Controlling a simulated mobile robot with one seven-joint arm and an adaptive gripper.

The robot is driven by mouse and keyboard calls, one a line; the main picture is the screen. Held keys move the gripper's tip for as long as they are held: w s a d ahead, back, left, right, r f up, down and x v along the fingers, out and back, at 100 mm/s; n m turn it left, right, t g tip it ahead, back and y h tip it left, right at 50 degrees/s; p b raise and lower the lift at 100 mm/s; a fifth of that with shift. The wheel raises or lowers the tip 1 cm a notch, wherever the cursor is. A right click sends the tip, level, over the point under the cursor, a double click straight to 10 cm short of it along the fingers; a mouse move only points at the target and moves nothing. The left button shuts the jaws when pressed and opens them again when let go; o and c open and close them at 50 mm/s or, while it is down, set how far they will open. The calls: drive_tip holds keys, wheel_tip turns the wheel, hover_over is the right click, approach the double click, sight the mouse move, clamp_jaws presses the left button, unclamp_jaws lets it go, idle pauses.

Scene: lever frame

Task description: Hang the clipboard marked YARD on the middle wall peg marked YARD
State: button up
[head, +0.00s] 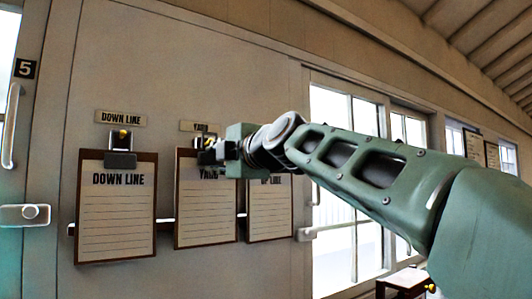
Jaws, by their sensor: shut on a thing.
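The YARD clipboard (206,215), brown with a lined white sheet, is upright in front of the wall, in the middle of the row. My gripper (208,152) is at its top edge, shut on it, and covers part of its clip and heading. The YARD label (200,127) is on the wall just above my gripper. The YARD peg is mostly hidden behind my gripper and the clip. I cannot tell whether the clipboard is on the peg or still apart from it.
The DOWN LINE clipboard (117,210) hangs to the left under its label (121,118). Another clipboard (270,212) is close on the right, its top hidden by my arm. A pale horizontal rail (165,222) runs behind them. Windows (345,110) are farther right.

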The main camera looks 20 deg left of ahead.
drive_tip(key=shift+w+a+r+p, duration=0.2)
drive_tip(key=shift+a+p, duration=0.1)
drive_tip(key=shift+p, duration=0.1)
drive_tip(key=shift+w+a+f+b, duration=0.35)
drive_tip(key=shift+a+f+b, duration=0.05)
drive_tip(key=shift+f+b, duration=0.3)
drive_tip(key=o, duration=1.6)
drive_tip(key=shift+a, duration=0.1)
drive_tip(key=shift+o, duration=0.2)
drive_tip(key=b+v, duration=0.5)
drive_tip(key=shift+w+f, duration=0.15)
drive_tip(key=b+v, duration=0.5)
drive_tip(key=v, duration=0.1)
